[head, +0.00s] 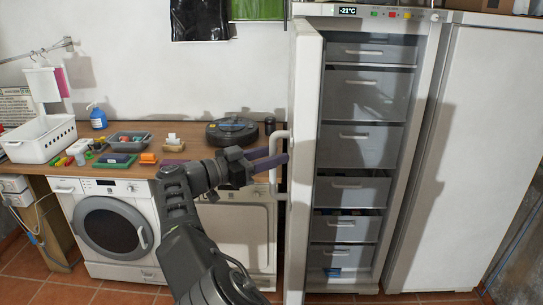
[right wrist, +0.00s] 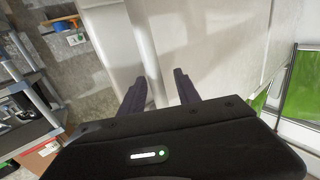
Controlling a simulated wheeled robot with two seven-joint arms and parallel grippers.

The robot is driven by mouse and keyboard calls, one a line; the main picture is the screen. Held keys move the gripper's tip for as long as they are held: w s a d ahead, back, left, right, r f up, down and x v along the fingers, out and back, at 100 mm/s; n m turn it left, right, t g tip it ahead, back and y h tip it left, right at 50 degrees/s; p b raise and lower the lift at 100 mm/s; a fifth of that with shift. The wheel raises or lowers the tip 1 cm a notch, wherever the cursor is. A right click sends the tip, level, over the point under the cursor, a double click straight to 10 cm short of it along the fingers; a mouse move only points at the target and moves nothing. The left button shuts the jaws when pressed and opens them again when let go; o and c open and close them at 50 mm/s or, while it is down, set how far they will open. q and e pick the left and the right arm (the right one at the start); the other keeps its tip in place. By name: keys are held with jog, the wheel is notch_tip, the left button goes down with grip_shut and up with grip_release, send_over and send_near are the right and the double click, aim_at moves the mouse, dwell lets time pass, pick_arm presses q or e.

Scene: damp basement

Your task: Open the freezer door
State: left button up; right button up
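The tall white freezer stands at the right of the head view. Its door (head: 304,150) stands wide open, swung out to the left and seen nearly edge-on, baring the grey drawers (head: 362,95) inside. A long pale handle (head: 273,178) runs vertically on the door's outer face. My right gripper (head: 275,160) is at the handle with its dark fingers parted. In the right wrist view, the fingers (right wrist: 160,92) are apart and the handle bar (right wrist: 142,38) runs down between them; contact cannot be told. My left gripper is not in view.
A wooden counter (head: 180,130) left of the door holds a white basket (head: 38,140), a blue bottle (head: 97,117) and a round black robot vacuum (head: 232,131). A washing machine (head: 112,228) stands below. A closed white cabinet face (head: 480,150) adjoins the freezer's right.

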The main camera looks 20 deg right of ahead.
jog(key=shift+a, duration=0.15)
jog(key=s+a, duration=0.1)
jog(key=a, duration=0.6)
jog(key=shift+s, duration=0.35)
jog(key=shift+a, duration=0.1)
